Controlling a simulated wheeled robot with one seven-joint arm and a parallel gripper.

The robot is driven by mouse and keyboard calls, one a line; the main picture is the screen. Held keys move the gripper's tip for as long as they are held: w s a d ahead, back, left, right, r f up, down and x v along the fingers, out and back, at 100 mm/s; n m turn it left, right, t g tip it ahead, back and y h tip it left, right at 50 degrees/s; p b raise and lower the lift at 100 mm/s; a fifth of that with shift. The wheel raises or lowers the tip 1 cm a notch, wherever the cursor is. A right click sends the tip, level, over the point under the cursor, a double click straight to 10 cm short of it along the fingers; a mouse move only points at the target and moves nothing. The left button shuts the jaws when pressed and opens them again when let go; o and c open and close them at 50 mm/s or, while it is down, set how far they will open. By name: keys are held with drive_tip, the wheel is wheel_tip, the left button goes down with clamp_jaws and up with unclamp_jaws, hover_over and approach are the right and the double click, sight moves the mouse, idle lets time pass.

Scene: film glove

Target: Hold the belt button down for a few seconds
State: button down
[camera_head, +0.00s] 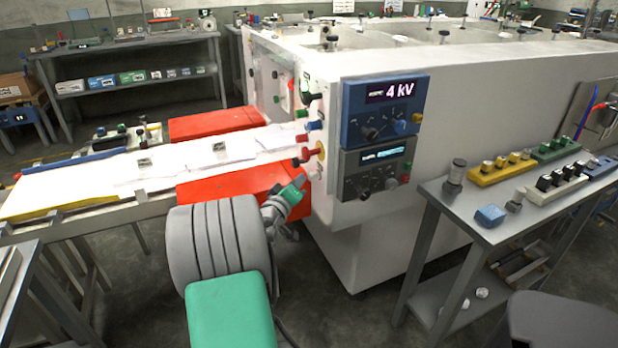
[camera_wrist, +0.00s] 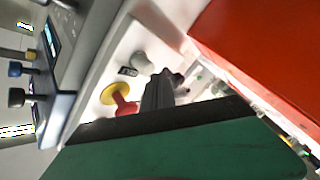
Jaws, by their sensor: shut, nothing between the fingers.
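My gripper (camera_head: 304,179) is shut and empty, low at the near end face of the big white machine (camera_head: 330,235), just below its column of controls. In the wrist view its fingers (camera_wrist: 160,86) point at the white panel. Beside them are a red button on a yellow disc (camera_wrist: 109,94), a grey round button (camera_wrist: 141,63) and a small black switch (camera_wrist: 127,72). A dark knob lies partly behind the fingertips. I cannot tell which control is the belt button, nor whether the fingertips touch one. The red button with its yellow disc (camera_head: 320,151) also shows in the head view.
A white belt (camera_head: 100,180) runs into the machine between red covers (camera_head: 215,122). Above the gripper are blue, red and black knobs. Blue and grey panels (camera_head: 385,108) are on the right, one reading 4 kV. A grey table (camera_head: 460,205) with switch blocks stands at right.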

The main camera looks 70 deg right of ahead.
drive_tip(key=shift+s+d, duration=0.35)
idle(0.8)
idle(3.3)
drive_tip(key=shift+w+a+b, duration=0.4)
drive_tip(key=shift+w+a, duration=0.2)
drive_tip(key=w+a+b, duration=0.2)
drive_tip(key=w+a, duration=0.1)
drive_tip(key=shift+w+a, duration=0.25)
drive_tip(key=shift+a, duration=0.05)
idle(0.4)
